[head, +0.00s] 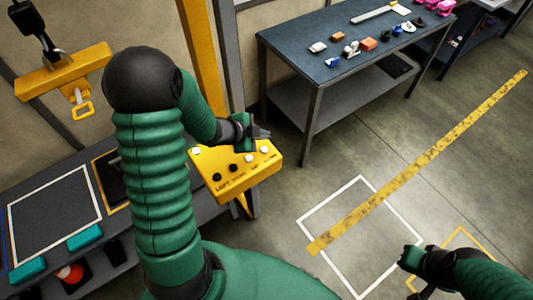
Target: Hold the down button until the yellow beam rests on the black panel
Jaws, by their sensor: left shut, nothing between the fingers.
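The yellow beam (62,72) hangs at the upper left from a black hoist fitting, with a yellow hook below it. It is in the air, apart from the bench below. A black panel (55,215) with a white outline lies on the bench at the left. The yellow control box (237,180) has black and white buttons; its lettering is too small to read surely. My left gripper (262,133) is shut and empty at the box's far edge, near the white buttons; I cannot tell whether it touches one. My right gripper (415,290) is low at the right, its fingers unclear.
A yellow post (200,60) rises behind the box. A dark-topped table (290,38) with small parts stands at the back. A worn yellow stripe (420,160) and a white square outline mark the open floor. Teal blocks (85,237) sit on the bench's front edge.

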